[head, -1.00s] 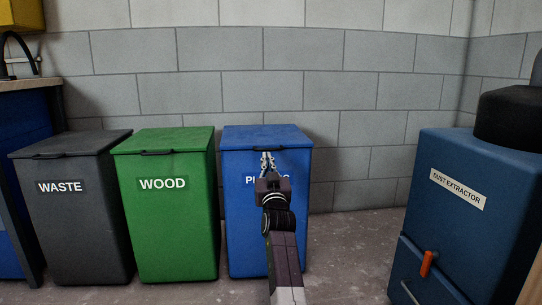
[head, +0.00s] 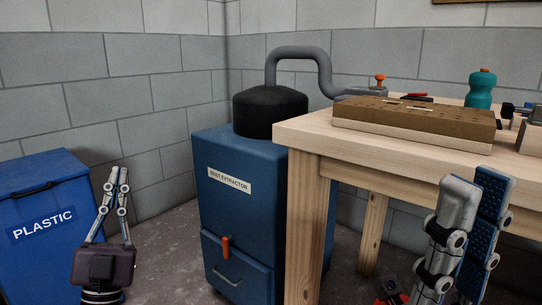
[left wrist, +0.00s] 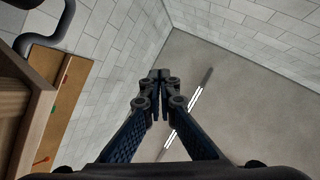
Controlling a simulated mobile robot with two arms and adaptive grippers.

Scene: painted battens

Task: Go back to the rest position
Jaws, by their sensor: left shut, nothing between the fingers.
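My left gripper (head: 120,172) stands upright at the lower left of the head view, in front of the wall and just right of the blue PLASTIC bin. Its fingertips meet and hold nothing. The left wrist view shows the same closed fingertips (left wrist: 160,75). My right gripper (head: 474,182) points up at the lower right of the head view, in front of the wooden bench. Its fingers stand side by side, one blue ridged pad showing, with nothing seen between them.
The blue PLASTIC bin (head: 45,200) is at the left, lid shut. The dust extractor (head: 225,215) stands left of the wooden bench (head: 305,150). A drilled wooden block (head: 415,118) and a teal bottle (head: 481,92) are on the bench. Floor shows between bin and extractor.

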